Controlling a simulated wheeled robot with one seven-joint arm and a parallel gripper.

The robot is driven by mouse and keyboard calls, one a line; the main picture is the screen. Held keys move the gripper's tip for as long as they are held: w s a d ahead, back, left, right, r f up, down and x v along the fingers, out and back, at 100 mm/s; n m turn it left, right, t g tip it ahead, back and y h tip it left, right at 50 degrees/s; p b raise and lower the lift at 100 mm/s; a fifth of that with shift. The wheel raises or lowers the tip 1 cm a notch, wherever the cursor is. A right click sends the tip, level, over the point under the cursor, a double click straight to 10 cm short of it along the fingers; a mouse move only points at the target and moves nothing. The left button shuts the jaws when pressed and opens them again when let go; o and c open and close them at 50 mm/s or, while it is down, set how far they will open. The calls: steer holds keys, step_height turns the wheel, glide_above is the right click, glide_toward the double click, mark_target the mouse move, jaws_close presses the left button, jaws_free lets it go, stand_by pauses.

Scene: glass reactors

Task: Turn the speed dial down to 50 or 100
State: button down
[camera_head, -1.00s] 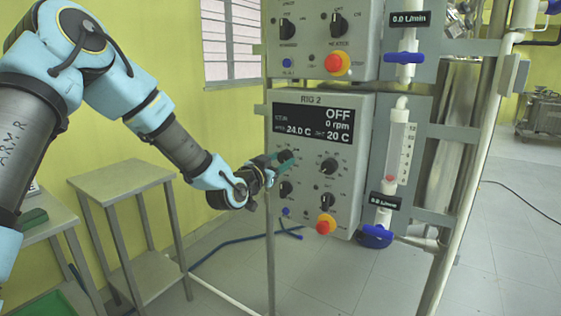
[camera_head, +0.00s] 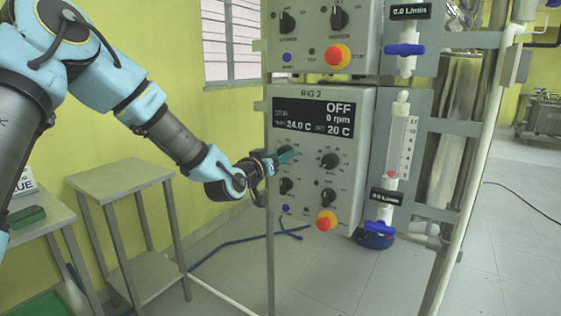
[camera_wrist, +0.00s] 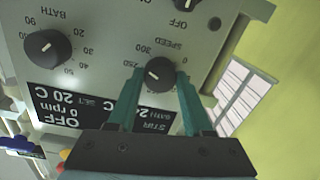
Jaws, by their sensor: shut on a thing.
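The black speed dial (camera_wrist: 160,74) is on the grey RIG 2 panel (camera_head: 356,185), and the wrist view shows it upside down. Its white mark seems to point to the picture's left, near the 250 label; the exact setting is hard to read. The green fingers of my gripper (camera_wrist: 159,80) are shut on the dial, one on each side. In the head view my gripper (camera_head: 287,155) reaches the panel's upper left dial and covers it. The RIG 2 display (camera_head: 315,118) reads OFF, 0 rpm, 24.0 C and SET 20 C.
The bath dial (camera_wrist: 46,48) is beside the speed dial. A red stop button (camera_head: 326,220) and a blue button (camera_head: 285,209) sit lower on the panel. Another control panel (camera_head: 312,45) is above. A flow meter (camera_head: 399,147) stands right; a metal side table (camera_head: 120,176) stands left.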

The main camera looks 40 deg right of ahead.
steer(key=n+b, duration=0.3)
steer(key=n, duration=1.2)
steer(key=n+g+b, duration=0.1)
steer(key=n+b, duration=0.3)
steer(key=n, duration=1.1)
steer(key=shift+w+h, duration=0.2)
steer(key=shift+h, duration=0.1)
steer(key=shift+n, duration=0.3)
steer(key=shift+c, duration=1.6)
jaws_free()
